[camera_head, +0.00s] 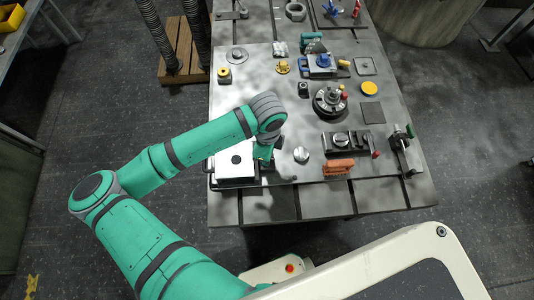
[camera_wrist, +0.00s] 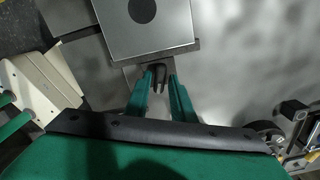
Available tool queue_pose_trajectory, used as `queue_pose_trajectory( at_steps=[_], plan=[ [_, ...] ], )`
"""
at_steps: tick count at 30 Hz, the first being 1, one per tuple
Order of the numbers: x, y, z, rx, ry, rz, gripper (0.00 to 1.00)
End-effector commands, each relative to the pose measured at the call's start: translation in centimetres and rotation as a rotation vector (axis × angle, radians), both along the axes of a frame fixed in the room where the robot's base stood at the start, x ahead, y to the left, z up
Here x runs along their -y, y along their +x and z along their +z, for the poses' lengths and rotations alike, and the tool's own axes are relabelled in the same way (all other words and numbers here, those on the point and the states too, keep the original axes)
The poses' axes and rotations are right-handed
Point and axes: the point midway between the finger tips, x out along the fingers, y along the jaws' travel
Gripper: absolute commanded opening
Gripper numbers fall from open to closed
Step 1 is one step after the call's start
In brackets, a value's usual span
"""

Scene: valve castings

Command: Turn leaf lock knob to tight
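The dark leaf lock knob (camera_wrist: 158,73) shows in the wrist view, on a small plate at the near edge of a silver box (camera_wrist: 150,35) with a dark round spot on top. I cannot read its setting. My gripper (camera_wrist: 160,80) is open, with its green fingers on either side of the knob; whether either finger touches it is unclear. In the head view, the silver box (camera_head: 234,168) stands at the table's front left, and my gripper (camera_head: 266,160) points down just to its right. My gripper and wrist hide the knob there.
The table (camera_head: 255,205) holds several fittings. A round metal knob (camera_head: 301,154) and an orange-handled part (camera_head: 338,167) lie to the right of my gripper. A dark fixture (camera_head: 346,142) and a clamp (camera_head: 402,145) stand further right. The table's front edge is close.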

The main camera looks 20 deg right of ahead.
Motion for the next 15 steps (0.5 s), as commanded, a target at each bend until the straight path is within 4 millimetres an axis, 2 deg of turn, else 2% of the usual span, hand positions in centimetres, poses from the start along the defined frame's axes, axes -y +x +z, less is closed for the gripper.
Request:
queue_pose_trajectory(
  at_steps=[8, 11, 15],
  plan=[
    [-0.1, 0.0, 0.1, 0.000, 0.001, 0.002, 0.22],
    [0.0, 0.1, 0.8, 0.001, 0.000, 0.002, 0.22],
    [0.0, 0.1, 2.9, 0.003, 0.001, 0.000, 0.22]
  ],
)
